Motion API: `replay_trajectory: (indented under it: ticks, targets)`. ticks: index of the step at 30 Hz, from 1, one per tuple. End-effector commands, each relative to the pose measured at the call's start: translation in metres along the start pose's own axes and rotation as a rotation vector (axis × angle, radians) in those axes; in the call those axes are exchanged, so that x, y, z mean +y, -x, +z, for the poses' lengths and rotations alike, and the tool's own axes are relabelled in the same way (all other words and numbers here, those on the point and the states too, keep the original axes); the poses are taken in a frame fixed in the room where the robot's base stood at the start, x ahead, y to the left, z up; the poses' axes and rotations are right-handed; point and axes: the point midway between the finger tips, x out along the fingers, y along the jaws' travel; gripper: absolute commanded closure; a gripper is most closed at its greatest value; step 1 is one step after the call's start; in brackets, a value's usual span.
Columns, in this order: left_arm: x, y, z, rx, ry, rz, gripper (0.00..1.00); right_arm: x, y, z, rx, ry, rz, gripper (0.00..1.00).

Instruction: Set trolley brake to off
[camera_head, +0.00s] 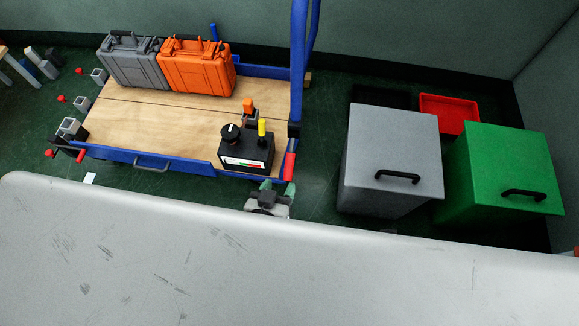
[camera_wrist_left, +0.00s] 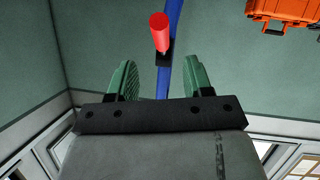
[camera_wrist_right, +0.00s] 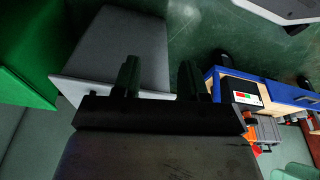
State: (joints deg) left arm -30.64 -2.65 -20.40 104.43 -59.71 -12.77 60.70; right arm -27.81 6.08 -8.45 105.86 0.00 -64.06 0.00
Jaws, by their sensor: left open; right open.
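The trolley (camera_head: 140,118) has a wooden deck and a blue frame. A red-gripped lever (camera_head: 289,167) stands at its near right corner, by the blue upright, and a black control box (camera_head: 245,150) with a knob and a yellow lever sits on the deck. My left gripper (camera_head: 278,187) is open just in front of the red lever. In the left wrist view the red grip (camera_wrist_left: 160,32) shows between and beyond the green fingers, not clasped. My right gripper (camera_wrist_right: 160,68) is open and empty in its own wrist view. I cannot tell which control is the brake.
A grey case (camera_head: 130,65) and an orange case (camera_head: 195,68) stand on the deck's far side. A grey lidded bin (camera_head: 388,145) and a green one (camera_head: 500,170) stand to the right. A grey curved surface (camera_head: 270,265) fills the foreground.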

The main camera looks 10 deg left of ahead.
Motion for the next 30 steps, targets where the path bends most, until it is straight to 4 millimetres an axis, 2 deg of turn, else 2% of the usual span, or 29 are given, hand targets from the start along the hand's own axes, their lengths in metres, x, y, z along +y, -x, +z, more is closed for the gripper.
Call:
replay_trajectory:
  ticks: [6, 12, 18, 26, 30]
  targets:
    - [-0.001, -0.044, -0.001, 0.002, -0.004, 0.001, 0.49, 0.0, 0.005, -0.003, 0.003, 0.0, 0.001, 0.57]
    - [0.0, -0.076, 0.0, 0.0, -0.003, 0.001, 0.49, 0.001, 0.014, -0.007, 0.01, -0.001, 0.002, 0.57]
    - [0.0, -0.089, 0.0, -0.001, -0.003, 0.0, 0.49, 0.001, 0.02, -0.01, 0.017, -0.002, 0.002, 0.57]
    - [0.0, -0.09, 0.0, -0.002, -0.002, 0.0, 0.49, 0.001, 0.021, -0.01, 0.013, -0.002, 0.002, 0.57]
    - [0.0, -0.09, 0.0, -0.002, -0.002, 0.0, 0.68, 0.001, 0.021, -0.01, 0.013, -0.002, 0.002, 0.57]
